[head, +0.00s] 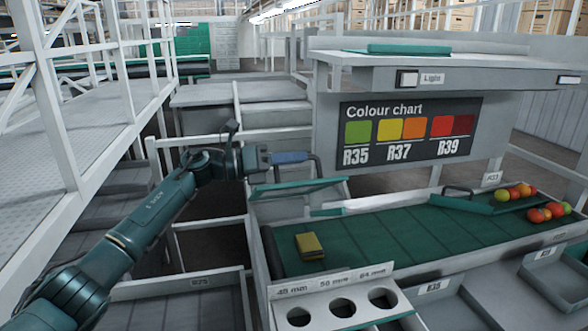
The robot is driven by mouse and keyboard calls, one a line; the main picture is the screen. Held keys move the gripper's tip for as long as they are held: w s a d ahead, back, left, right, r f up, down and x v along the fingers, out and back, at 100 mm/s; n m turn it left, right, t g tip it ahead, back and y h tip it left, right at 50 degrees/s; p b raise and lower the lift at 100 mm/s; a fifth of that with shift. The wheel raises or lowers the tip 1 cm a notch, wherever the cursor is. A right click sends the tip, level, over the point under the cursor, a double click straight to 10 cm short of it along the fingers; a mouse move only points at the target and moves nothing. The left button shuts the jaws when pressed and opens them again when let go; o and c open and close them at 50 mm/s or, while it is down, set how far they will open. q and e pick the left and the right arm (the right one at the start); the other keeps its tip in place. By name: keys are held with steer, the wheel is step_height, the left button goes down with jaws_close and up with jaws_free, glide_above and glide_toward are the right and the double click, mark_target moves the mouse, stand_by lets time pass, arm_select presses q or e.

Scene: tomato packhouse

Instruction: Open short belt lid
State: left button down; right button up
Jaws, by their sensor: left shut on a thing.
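The short belt lid (300,188) is a flat teal and grey panel at the left end of the green belt (380,227). It stands raised and slightly tilted above the belt, with a gap below its front edge. My left gripper (303,158) reaches in from the left and is shut on the lid's dark bar handle (318,168), above the panel. The exact contact at the fingertips is small and partly hidden. My right gripper is not in view.
A yellow block (309,246) lies on the belt in front of the lid. A second green lid (462,205) with a handle and several tomatoes (545,212) are farther right. A sizing plate with round holes (342,307) is in front. The colour chart board (410,133) stands behind.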

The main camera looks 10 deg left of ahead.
arm_select(q)
steer(key=shift+w, duration=0.1)
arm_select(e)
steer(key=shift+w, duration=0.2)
arm_select(q)
steer(key=c, duration=1.5)
jaws_free()
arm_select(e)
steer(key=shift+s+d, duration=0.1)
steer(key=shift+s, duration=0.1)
arm_select(q)
steer(key=shift+a, duration=0.1)
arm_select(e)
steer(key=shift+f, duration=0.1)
